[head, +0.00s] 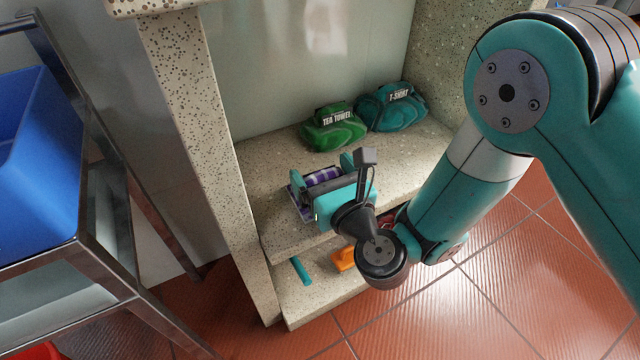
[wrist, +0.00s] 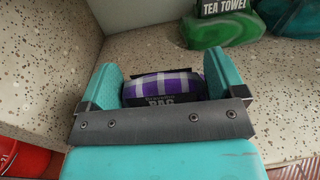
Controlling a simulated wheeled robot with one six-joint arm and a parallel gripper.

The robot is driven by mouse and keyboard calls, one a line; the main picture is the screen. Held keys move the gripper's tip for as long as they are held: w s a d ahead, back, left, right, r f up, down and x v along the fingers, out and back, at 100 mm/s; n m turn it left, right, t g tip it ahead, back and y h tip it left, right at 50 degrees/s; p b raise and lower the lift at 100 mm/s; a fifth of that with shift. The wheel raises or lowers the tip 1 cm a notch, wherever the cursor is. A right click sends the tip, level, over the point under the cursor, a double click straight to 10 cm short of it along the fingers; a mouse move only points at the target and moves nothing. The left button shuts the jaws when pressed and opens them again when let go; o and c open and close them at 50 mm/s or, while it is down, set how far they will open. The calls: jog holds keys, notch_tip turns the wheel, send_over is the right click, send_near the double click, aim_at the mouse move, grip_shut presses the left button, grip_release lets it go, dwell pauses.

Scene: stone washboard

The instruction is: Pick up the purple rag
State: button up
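The purple rag (head: 322,177) is a purple and white checked bundle with a dark label, on the upper stone shelf. In the wrist view the rag (wrist: 165,86) lies between the two teal fingers of my gripper (wrist: 161,82), one finger at each side. My gripper (head: 324,172) is low over the shelf in the head view, with its fingers wide apart. The rag's near side is partly hidden behind the gripper's body. I cannot tell whether the fingers touch it.
A green tea towel bundle (head: 335,128) and a teal T-shirt bundle (head: 392,106) sit farther back on the shelf (head: 262,170). A stone post (head: 205,120) stands at the left. Below are a teal item (head: 300,270) and an orange item (head: 344,259). A metal cart with a blue bin (head: 40,165) stands left.

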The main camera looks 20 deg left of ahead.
jog(key=c, duration=0.7)
